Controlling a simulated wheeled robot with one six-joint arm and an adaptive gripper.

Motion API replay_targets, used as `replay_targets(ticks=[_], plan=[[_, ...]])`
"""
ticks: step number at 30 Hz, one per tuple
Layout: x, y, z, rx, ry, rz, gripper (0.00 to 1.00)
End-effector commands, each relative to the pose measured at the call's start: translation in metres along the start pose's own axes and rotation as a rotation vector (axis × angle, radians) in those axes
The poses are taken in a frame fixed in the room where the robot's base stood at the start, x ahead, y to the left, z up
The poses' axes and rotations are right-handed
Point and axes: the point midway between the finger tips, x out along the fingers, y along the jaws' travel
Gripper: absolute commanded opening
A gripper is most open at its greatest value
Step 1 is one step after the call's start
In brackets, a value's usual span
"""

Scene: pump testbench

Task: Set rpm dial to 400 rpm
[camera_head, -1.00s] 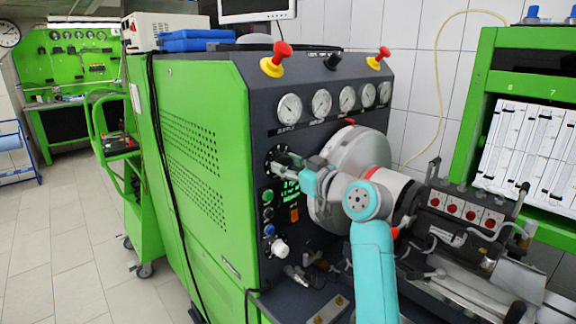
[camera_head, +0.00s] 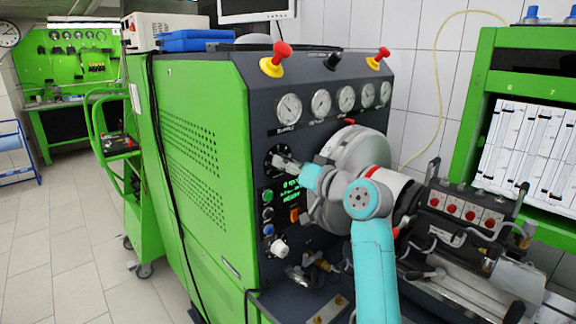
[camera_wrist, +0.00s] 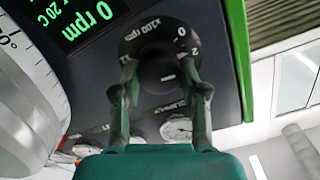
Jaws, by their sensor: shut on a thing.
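The rpm dial (camera_wrist: 165,72) is a round black knob on the dark panel, with a scale marked "x100 rpm" and the numbers 0 and 2 readable. A short white mark shows on the knob face. My gripper (camera_wrist: 162,84) is shut on the knob, one finger on each side of it. In the head view my gripper (camera_head: 288,164) reaches the panel from the right and covers part of the dial (camera_head: 273,158). The green display (camera_wrist: 85,20) reads "0 rpm" in the wrist view.
A row of gauges (camera_head: 321,103) sits above the dial. The large grey round housing (camera_head: 357,157) stands close to the right of my gripper. Several small buttons and a white knob (camera_head: 279,247) are below. Red and yellow stop buttons (camera_head: 275,60) top the panel.

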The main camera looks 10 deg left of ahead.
Motion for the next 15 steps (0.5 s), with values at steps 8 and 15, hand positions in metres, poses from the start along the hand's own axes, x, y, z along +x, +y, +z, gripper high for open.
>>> replay_targets(ticks=[8,15], plan=[[0.0,0.0012,0.0,0.26,-0.006,0.0,0.08],[0.0,0.0019,0.0001,0.478,-0.009,-0.001,0.08]])
